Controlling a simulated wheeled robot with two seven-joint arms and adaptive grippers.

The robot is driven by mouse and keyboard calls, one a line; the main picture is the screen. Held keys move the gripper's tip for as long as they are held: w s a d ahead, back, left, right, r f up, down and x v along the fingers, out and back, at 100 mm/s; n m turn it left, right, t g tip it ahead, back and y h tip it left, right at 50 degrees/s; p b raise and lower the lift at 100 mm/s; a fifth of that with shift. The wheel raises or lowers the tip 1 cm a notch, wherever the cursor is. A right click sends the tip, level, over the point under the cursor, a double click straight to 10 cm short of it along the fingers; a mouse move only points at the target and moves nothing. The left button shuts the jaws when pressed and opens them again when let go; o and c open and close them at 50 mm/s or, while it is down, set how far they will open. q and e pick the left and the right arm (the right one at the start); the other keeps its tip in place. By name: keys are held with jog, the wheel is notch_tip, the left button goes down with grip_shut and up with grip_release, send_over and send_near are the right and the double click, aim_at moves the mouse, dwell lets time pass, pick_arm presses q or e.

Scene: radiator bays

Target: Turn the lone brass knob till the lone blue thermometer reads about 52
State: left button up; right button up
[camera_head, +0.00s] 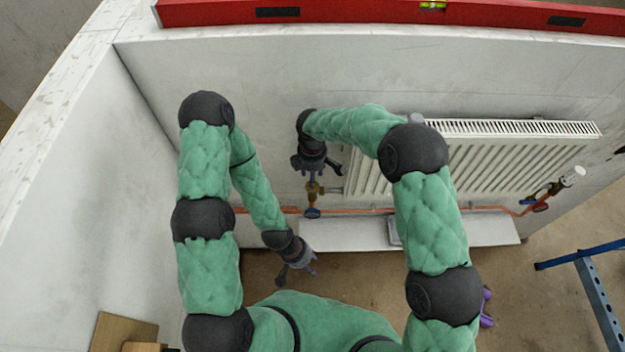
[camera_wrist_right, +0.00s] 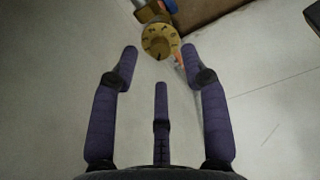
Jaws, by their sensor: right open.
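The brass knob (camera_head: 313,188) sits on the pipework at the left end of the radiator. In the right wrist view the knob (camera_wrist_right: 160,41) shows its round face with dark marks, just beyond my fingertips. My right gripper (camera_head: 318,172) is open just above the knob; its three spread fingers show in its wrist view (camera_wrist_right: 160,62), with nothing between them. My left gripper (camera_head: 298,274) is open and empty, low in front of the wall. A small dark-blue round part (camera_head: 312,213) sits below the knob. I cannot make out a thermometer or any reading.
A white radiator (camera_head: 480,165) hangs on the grey wall, with copper pipe (camera_head: 365,211) below. Another valve with a white head (camera_head: 570,176) is at its right end. A red spirit level (camera_head: 380,14) lies along the wall top. A blue stand (camera_head: 592,285) is at right.

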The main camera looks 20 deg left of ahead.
jog(key=shift+f, duration=1.7)
grip_shut()
